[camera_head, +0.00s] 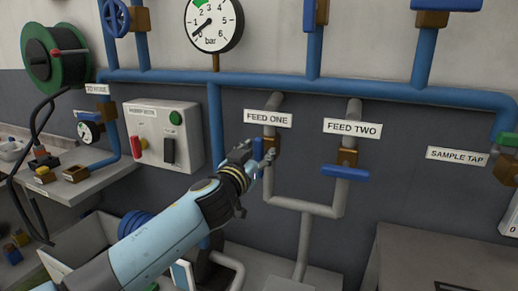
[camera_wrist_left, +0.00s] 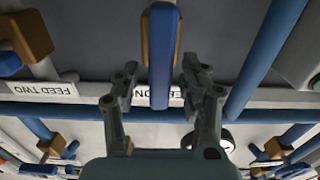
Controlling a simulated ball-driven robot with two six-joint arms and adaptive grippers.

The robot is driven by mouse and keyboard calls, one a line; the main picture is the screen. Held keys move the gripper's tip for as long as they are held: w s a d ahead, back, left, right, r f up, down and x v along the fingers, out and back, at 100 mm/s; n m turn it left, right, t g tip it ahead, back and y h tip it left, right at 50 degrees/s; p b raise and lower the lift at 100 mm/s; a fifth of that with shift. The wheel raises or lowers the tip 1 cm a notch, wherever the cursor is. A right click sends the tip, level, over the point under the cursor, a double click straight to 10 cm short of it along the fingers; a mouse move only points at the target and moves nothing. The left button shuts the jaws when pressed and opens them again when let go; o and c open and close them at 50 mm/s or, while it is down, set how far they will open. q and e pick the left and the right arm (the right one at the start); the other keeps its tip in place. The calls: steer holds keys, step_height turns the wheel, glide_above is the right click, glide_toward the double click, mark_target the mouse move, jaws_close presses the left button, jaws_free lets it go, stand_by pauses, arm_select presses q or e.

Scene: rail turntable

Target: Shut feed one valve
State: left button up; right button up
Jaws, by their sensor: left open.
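The feed one valve has a brown body (camera_head: 271,145) under the FEED ONE label (camera_head: 267,118). Its blue handle (camera_head: 257,150) points along the pipe and is partly hidden by my left gripper (camera_head: 256,163). In the left wrist view the blue handle (camera_wrist_left: 160,60) lies between the two fingers of my left gripper (camera_wrist_left: 158,78), with a gap on each side. The fingers are open and hold nothing. My right gripper is not in view.
To the right, the feed two valve has a blue handle (camera_head: 345,172) lying across its pipe. A control box (camera_head: 163,135) with a red knob and black switch is at the left. A pressure gauge (camera_head: 215,25) hangs above. Grey pipes (camera_head: 305,206) join below the valves.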

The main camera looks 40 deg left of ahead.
arm_select(q)
steer(key=shift+w+a, duration=0.1)
steer(key=shift+w, duration=0.25)
jaws_close()
